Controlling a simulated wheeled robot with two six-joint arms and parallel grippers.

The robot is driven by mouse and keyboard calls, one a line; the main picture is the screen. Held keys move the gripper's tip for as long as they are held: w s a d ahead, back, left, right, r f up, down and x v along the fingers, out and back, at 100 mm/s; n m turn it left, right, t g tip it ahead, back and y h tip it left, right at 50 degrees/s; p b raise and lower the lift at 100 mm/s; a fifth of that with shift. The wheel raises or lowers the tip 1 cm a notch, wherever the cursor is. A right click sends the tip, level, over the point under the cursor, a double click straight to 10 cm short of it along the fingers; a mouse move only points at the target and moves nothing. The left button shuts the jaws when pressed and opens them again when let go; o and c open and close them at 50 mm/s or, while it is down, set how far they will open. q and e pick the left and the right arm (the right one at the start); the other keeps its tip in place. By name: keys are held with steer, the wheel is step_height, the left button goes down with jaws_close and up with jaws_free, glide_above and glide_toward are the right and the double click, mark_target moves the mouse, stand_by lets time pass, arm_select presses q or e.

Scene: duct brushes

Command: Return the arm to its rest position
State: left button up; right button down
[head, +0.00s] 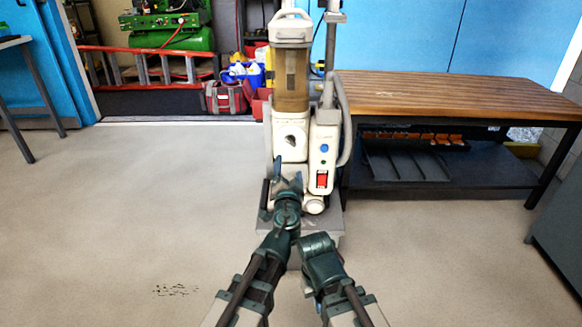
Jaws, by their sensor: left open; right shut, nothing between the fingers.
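My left arm reaches up from the bottom centre in the head view. Its gripper (288,178) is open and empty, its fingers apart in front of the lower part of a cream machine (290,140). I cannot tell if it touches the machine. My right arm comes in from the bottom right and is bent near the front of the machine's base. Its gripper (308,284) is shut, low beside the arm, and mostly hidden by my own wrist.
The machine has a brown clear canister (291,80) and a red switch (322,180), and stands on a grey base (330,222). A wooden-topped bench (440,90) stands to the right. A red ladder (150,68) and a green compressor (170,30) are behind.

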arm_select(q)
steer(key=s+a+f+n+g+y, duration=0.3)
steer(key=s+a+f+n+g, duration=0.15)
steer(key=a+f, duration=0.35)
steer(key=s+a+f+n+g+y, duration=0.35)
steer(key=a+f+g, duration=0.2)
steer(key=a, duration=0.45)
steer(key=s+d+f+g+h, duration=0.2)
steer(key=s+f+g+h, duration=0.2)
steer(key=s, duration=0.3)
steer(key=s+d+f+g+h, duration=0.2)
steer(key=s+f+g+h, duration=0.15)
steer(key=s, duration=0.45)
steer(key=s+d+r+m+y+p, duration=0.25)
steer(key=s+d+r+p, duration=0.25)
steer(key=d+r+p, duration=0.65)
step_height(320, 180, up, 37)
steer(key=p, duration=3.7)
steer(key=shift+a+m+g+h+p, duration=0.3)
steer(key=shift+m+g+h+p, duration=0.05)
steer(key=shift+p, duration=0.05)
